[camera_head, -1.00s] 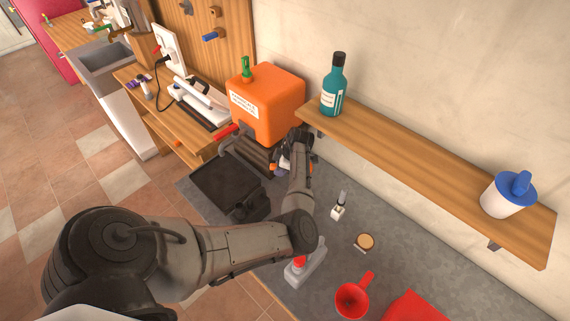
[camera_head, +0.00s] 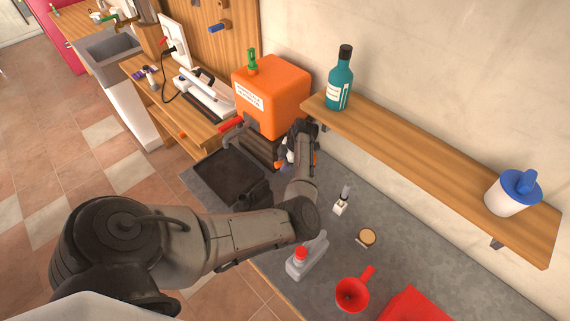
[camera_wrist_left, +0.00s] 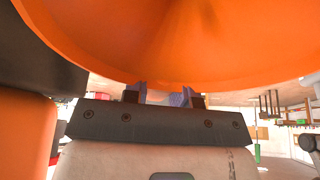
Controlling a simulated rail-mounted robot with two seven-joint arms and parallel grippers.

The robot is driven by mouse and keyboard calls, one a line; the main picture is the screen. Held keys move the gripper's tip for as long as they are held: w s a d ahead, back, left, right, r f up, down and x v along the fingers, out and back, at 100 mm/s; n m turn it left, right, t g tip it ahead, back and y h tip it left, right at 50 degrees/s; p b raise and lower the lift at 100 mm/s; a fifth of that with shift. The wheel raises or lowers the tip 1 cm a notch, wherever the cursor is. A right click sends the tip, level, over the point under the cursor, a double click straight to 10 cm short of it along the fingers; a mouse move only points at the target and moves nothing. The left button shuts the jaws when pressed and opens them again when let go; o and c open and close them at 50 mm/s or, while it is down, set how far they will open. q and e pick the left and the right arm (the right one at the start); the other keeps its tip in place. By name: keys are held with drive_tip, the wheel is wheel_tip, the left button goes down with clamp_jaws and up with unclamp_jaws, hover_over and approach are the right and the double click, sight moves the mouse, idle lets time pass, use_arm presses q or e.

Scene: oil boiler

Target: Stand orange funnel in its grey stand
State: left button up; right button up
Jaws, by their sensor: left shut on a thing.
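My left gripper (camera_head: 302,138) is beside the front right side of the orange boiler, close to the wall and above the grey counter. It is shut on the orange funnel (camera_wrist_left: 170,35), whose wide smooth cone fills the top of the left wrist view. The gripped part between the fingers (camera_wrist_left: 166,97) shows only as a small bluish patch. In the head view only small orange bits show around the gripper, and my arm hides most of the funnel. I cannot make out the grey stand in either view. My right gripper is not in view.
The orange boiler (camera_head: 272,95) stands at the counter's far end, with a black tray (camera_head: 225,175) in front. A wall shelf (camera_head: 430,165) holds a teal bottle (camera_head: 340,82).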

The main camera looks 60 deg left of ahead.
use_arm(q)
drive_tip(key=shift+f+b, duration=1.9)
drive_tip(key=shift+f, duration=0.45)
drive_tip(key=shift+f+b, duration=0.45)
drive_tip(key=shift+f+b, duration=0.5)
drive_tip(key=shift+f, duration=0.1)
drive_tip(key=shift+f+b, duration=0.7)
drive_tip(key=shift+f, duration=0.1)
drive_tip(key=o, duration=1)
drive_tip(key=shift+r, duration=0.1)
